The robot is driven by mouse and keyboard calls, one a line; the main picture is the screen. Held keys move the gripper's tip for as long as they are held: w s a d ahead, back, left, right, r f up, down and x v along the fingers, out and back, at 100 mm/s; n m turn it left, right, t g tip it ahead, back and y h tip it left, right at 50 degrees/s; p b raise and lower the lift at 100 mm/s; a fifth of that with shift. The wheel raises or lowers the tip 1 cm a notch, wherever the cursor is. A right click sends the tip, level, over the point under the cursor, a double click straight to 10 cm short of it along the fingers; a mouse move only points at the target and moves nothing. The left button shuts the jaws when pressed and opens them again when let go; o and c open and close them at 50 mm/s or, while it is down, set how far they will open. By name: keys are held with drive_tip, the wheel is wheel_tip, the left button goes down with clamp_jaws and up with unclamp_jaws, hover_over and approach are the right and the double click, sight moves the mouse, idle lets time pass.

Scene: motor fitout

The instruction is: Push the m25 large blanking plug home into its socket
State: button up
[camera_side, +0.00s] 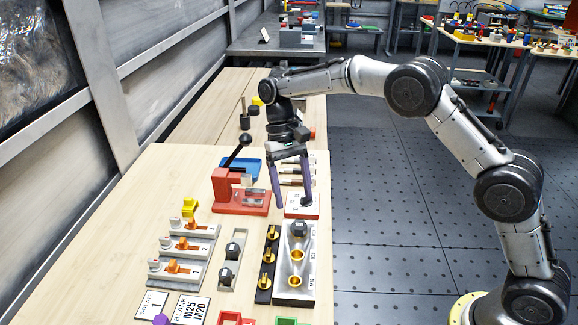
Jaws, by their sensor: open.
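A metal block (284,292) with a column of holes stands at the front right of the table. A dark hex-headed plug (299,229) sits at its far end; it looks like a large blanking plug, but I cannot tell how deep it is seated. Two brass-ringed sockets (296,254) show nearer on the block. Two more dark hex plugs (232,250) rest in a pale tray to the left. My gripper (293,205) points down with its purple fingers apart and empty, just beyond the hex plug, over a red and white block (301,211).
A red press (240,202) with a black-knobbed lever stands left of my gripper. A black strip with brass fittings (267,256) lies beside the metal block. Several grey fixtures with orange parts (185,247) and a label card (190,309) are further left.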

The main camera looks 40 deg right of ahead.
drive_tip(key=v, duration=0.6)
drive_tip(key=shift+r, duration=0.4)
drive_tip(key=shift+w, duration=0.15)
drive_tip(key=s+d+r+t, duration=0.1)
drive_tip(key=s+r, duration=0.2)
drive_tip(key=r, duration=0.3)
drive_tip(key=s+d+r+t, duration=0.2)
drive_tip(key=s+r, duration=0.1)
drive_tip(key=r, duration=0.4)
drive_tip(key=s+d+r+t, duration=0.25)
drive_tip(key=s+r, duration=0.25)
drive_tip(key=s, duration=0.6)
drive_tip(key=s+d+f+t, duration=0.2)
drive_tip(key=s+d+f, duration=0.1)
drive_tip(key=s, duration=0.7)
drive_tip(key=s+d+f+n+t+h, duration=0.1)
drive_tip(key=s+f, duration=0.4)
drive_tip(key=f, duration=0.5)
drive_tip(key=shift+f+n+t, duration=0.2)
drive_tip(key=shift+n+t, duration=0.55)
drive_tip(key=shift+n, duration=0.25)
